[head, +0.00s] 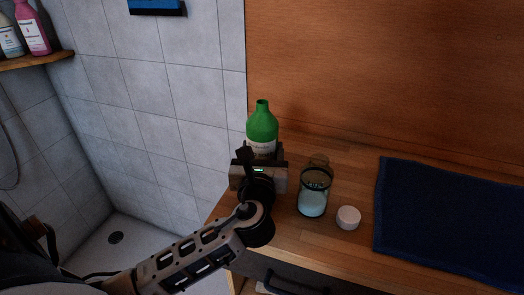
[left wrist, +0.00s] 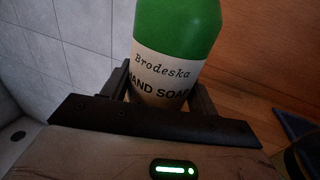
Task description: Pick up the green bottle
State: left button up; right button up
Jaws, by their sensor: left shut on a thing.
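The green bottle (head: 262,123) stands upright at the left end of the wooden counter in the head view. In the left wrist view the green bottle (left wrist: 176,30) fills the upper middle, with a pale label reading "Brodeska HAND SOAP". My left gripper (head: 260,160) comes from the front and is shut on the bottle's lower part. In the left wrist view its two fingers (left wrist: 160,88) lie on either side of the label. The bottle's base is hidden behind the gripper, so I cannot tell whether it touches the counter. My right gripper is not in view.
A glass jar (head: 313,190) and a small white round item (head: 348,217) stand on the counter (head: 300,235) just right of my gripper. A dark blue mat (head: 450,220) lies farther right. A tiled wall (head: 160,100) is at the left, a wooden panel (head: 390,70) behind.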

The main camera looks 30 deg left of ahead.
pick_arm(q)
jog(key=shift+r+p, duration=0.35)
jog(key=shift+r, duration=1.1)
jog(key=s+r, duration=0.1)
jog(key=r, duration=0.1)
jog(key=s+d+r+p, duration=0.1)
jog(key=s+r, duration=0.1)
jog(key=s+d+r, duration=0.1)
jog(key=r, duration=0.1)
jog(key=shift+s+d+r+p, duration=0.1)
jog(key=shift+s+p, duration=0.25)
jog(key=shift+s, duration=0.05)
jog(key=p, duration=0.3)
send_near(260, 118)
jog(key=shift+s+r, duration=0.75)
jog(key=shift+r, duration=0.95)
jog(key=shift+s+d+r+p, duration=0.15)
jog(key=shift+s+d+p, duration=0.15)
jog(key=shift+s, duration=0.2)
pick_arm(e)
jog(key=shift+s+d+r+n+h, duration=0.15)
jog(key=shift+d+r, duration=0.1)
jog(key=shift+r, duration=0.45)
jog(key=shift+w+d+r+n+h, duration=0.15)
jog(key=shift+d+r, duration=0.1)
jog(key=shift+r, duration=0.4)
